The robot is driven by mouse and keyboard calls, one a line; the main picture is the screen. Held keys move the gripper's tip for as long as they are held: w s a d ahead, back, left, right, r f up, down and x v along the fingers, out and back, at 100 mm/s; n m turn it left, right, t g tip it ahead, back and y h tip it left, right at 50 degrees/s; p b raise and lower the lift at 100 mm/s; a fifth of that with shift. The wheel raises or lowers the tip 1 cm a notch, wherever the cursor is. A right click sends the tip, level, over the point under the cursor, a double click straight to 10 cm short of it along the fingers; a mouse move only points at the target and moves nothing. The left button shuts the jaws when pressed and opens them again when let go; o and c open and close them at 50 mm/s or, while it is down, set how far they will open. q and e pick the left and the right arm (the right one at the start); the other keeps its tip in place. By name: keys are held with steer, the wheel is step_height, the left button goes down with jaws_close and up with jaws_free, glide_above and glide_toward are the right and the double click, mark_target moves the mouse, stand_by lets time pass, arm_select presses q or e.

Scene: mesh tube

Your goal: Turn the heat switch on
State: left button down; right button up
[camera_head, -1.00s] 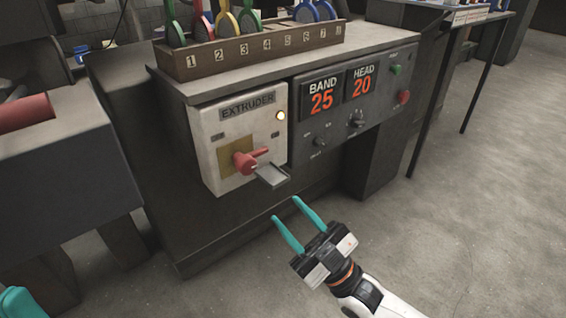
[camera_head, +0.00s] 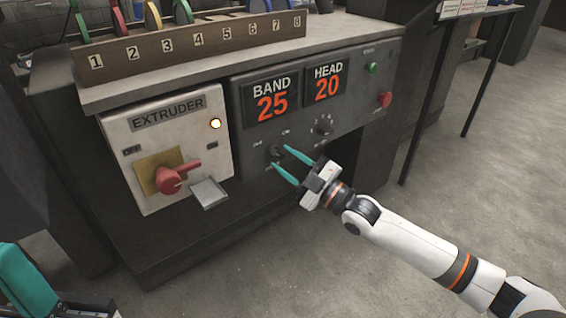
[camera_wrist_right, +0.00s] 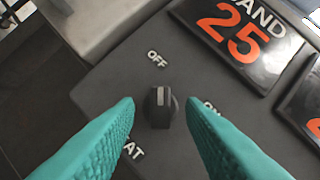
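The heat switch is a small black rotary knob (camera_head: 276,152) on the dark control panel, below the BAND 25 display. In the right wrist view the knob (camera_wrist_right: 160,106) points up, between the OFF label at upper left and the partly hidden ON label at right. A partly covered label ending in "AT" is below it. My right gripper (camera_head: 281,157) is open, its teal fingers on either side of the knob with gaps visible. My left gripper (camera_head: 27,280) shows only in part at the lower left corner.
The white EXTRUDER box (camera_head: 195,136) with a red rotary handle (camera_head: 170,180) and a grey flap (camera_head: 208,193) is left of the knob. Another knob (camera_head: 324,125), a green button (camera_head: 372,68) and a red button (camera_head: 384,99) are on the panel. A numbered rack (camera_head: 190,38) stands above.

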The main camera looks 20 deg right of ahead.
steer(key=shift+x, duration=0.8)
steer(key=c, duration=0.6)
